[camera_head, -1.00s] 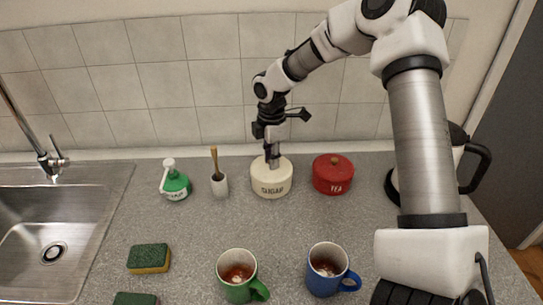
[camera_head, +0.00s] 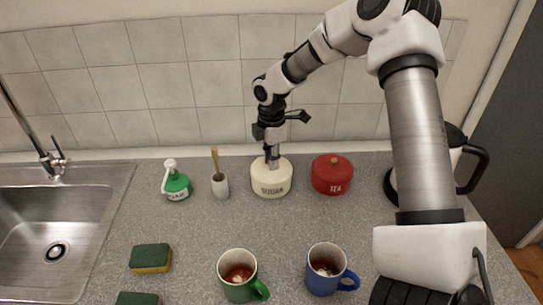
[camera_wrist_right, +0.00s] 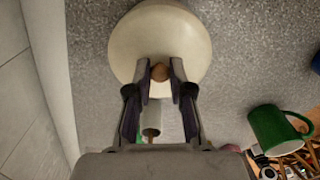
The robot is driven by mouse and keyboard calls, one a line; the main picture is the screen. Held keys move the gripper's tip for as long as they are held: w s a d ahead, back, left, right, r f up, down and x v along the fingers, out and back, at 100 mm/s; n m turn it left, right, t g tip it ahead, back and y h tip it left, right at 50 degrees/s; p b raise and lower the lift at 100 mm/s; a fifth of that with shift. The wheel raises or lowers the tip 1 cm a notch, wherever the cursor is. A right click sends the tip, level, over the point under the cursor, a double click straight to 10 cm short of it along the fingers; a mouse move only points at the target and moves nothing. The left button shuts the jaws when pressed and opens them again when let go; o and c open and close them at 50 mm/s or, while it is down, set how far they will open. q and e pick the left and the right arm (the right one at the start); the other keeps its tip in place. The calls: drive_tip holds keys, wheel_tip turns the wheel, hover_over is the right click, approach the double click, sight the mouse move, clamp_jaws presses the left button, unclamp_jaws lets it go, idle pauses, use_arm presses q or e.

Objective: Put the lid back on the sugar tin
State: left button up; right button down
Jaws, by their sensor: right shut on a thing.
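The cream sugar tin (camera_head: 271,186) stands upright at the back of the counter, its "SUGAR" lettering facing me. Its cream lid (camera_head: 284,164) is on top of the tin, looking level; I cannot tell whether it is fully seated. My right gripper (camera_head: 272,160) points down over the lid. In the right wrist view, my right gripper (camera_wrist_right: 160,75) is shut on the brown knob of the round lid (camera_wrist_right: 160,38), one finger on each side. The lid hides the tin below it there. My left gripper is not in view.
A red tea tin (camera_head: 333,178) stands close on the right. A grey pot with a brush (camera_head: 220,188) and a green bottle (camera_head: 177,187) stand left. Green (camera_head: 240,289) and blue mugs (camera_head: 322,285) and sponges (camera_head: 151,258) are in front. The middle counter is clear.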

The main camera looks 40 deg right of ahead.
idle(0.4)
drive_tip(key=shift+c, duration=2.4)
unclamp_jaws()
drive_tip(key=shift+r, duration=0.1)
wheel_tip(320, 180, up, 7)
drive_tip(key=p, duration=0.7)
drive_tip(key=shift+p, duration=0.3)
clamp_jaws()
